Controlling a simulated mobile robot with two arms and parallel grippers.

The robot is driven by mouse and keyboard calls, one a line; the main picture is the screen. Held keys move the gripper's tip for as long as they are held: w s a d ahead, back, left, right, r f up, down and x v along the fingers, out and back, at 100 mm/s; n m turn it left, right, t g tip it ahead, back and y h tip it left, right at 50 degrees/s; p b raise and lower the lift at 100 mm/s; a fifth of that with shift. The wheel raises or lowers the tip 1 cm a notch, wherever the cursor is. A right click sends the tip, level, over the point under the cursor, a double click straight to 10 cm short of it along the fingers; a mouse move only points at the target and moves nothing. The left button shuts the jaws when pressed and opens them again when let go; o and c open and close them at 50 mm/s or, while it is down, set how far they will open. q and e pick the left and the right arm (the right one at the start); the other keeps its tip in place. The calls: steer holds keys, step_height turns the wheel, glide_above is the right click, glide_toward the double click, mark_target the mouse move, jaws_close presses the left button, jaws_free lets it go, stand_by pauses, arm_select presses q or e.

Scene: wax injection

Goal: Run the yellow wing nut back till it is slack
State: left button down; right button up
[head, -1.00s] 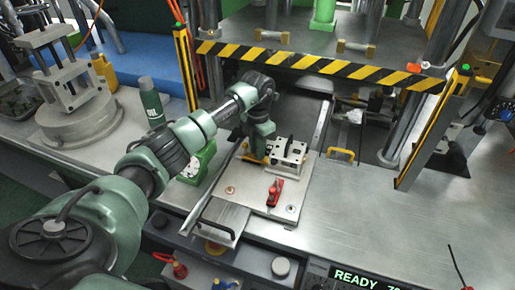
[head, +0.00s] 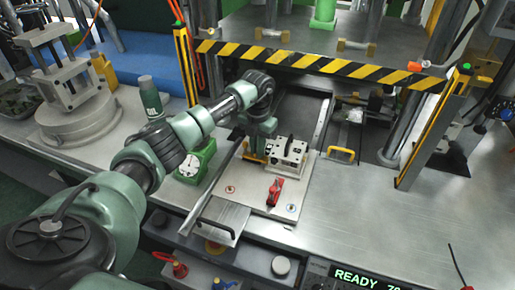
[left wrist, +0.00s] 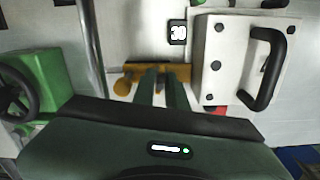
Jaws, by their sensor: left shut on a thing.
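The yellow wing nut (left wrist: 180,72) sits beside a white mould block (left wrist: 216,62) with a black handle. In the left wrist view my left gripper (left wrist: 164,82) has its fingers close together on the yellow part and hides some of it. In the head view the left gripper (head: 256,150) points down at the left side of the mould block (head: 288,153), with a little yellow showing below it. My right gripper is not in view.
The block stands on a pale plate (head: 254,203) with a red toggle clamp (head: 275,191). A striped guard bar (head: 320,66) crosses behind. The bench at right (head: 370,220) is clear.

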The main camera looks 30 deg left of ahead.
arm_select(q)
steer(key=n, duration=0.4)
steer(key=shift+r+n, duration=0.1)
steer(key=shift+n, duration=0.2)
steer(key=n+p, duration=0.1)
steer(key=n, duration=0.2)
steer(key=shift+n, duration=0.4)
steer(key=n, duration=0.2)
steer(key=shift+w+n+p, duration=0.1)
steer(key=shift+n+p, duration=0.2)
steer(key=shift+p, duration=0.05)
steer(key=n+p, duration=0.1)
steer(key=n, duration=0.3)
steer(key=shift+r+n, duration=0.1)
steer(key=shift+n, duration=0.2)
steer(key=n+p, duration=0.2)
steer(key=n, duration=0.1)
steer(key=shift+n, duration=0.3)
steer(key=n+p, duration=0.1)
steer(key=n, duration=0.2)
steer(key=shift+n+p, duration=0.3)
steer(key=n+p, duration=0.2)
steer(key=n, duration=0.2)
steer(key=shift+p, duration=0.3)
steer(key=shift+f+n+p, duration=0.2)
steer(key=shift+n+p, duration=0.7)
steer(key=shift+n, duration=0.8)
steer(key=shift+s+f, duration=0.1)
steer(key=shift+s, duration=0.1)
